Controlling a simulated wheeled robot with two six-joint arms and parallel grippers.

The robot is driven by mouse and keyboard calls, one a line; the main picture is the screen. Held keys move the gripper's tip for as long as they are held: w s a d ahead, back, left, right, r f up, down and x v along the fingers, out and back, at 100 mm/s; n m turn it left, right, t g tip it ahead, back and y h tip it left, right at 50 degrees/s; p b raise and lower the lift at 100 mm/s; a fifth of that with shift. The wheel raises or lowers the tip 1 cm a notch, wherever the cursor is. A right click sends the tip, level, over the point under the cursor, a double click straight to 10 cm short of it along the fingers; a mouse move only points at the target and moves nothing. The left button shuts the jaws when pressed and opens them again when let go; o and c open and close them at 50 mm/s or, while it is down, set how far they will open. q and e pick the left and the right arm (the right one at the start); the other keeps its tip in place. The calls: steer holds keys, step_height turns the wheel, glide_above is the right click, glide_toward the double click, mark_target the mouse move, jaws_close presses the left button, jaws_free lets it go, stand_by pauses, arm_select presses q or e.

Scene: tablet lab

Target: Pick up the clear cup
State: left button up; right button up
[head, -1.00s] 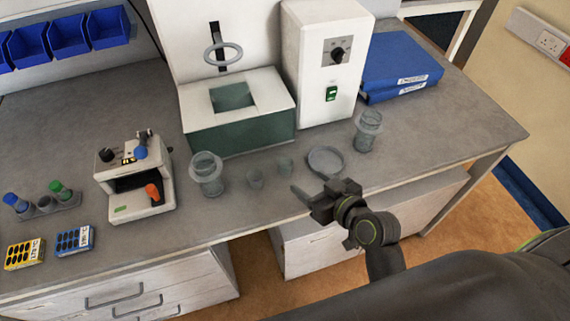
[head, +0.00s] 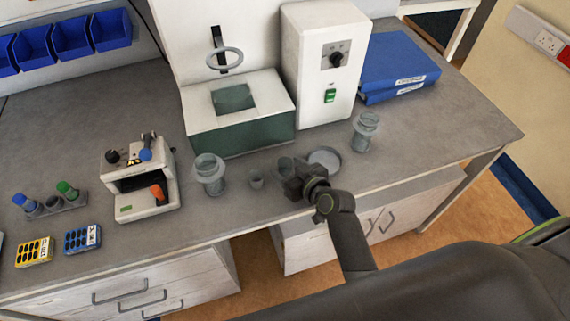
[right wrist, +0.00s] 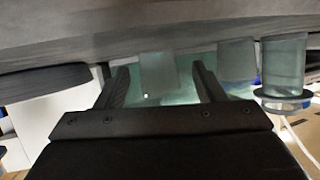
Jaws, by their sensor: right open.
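Two small clear cups stand upright on the grey bench in the head view, a right one (head: 285,164) and a left one (head: 256,179). I cannot tell which one the task means. My right gripper (head: 289,182) is just in front of the right cup and partly covers it. In the right wrist view, which shows the bench at the top, this cup (right wrist: 158,73) appears between the open fingers of the right gripper (right wrist: 161,80). Contact does not show. The other small cup (right wrist: 237,60) is outside the fingers. My left gripper is not in view.
A larger clear jar (head: 209,175) stands left of the cups, another (head: 365,132) to the right. A round shallow dish (head: 325,158) lies close to my right gripper. A white and green machine (head: 240,130) stands behind. The bench's front edge is close below.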

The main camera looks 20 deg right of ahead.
steer(key=shift+x, duration=0.95)
steer(key=c, duration=0.8)
steer(key=shift+c, duration=0.3)
steer(key=shift+r, duration=0.1)
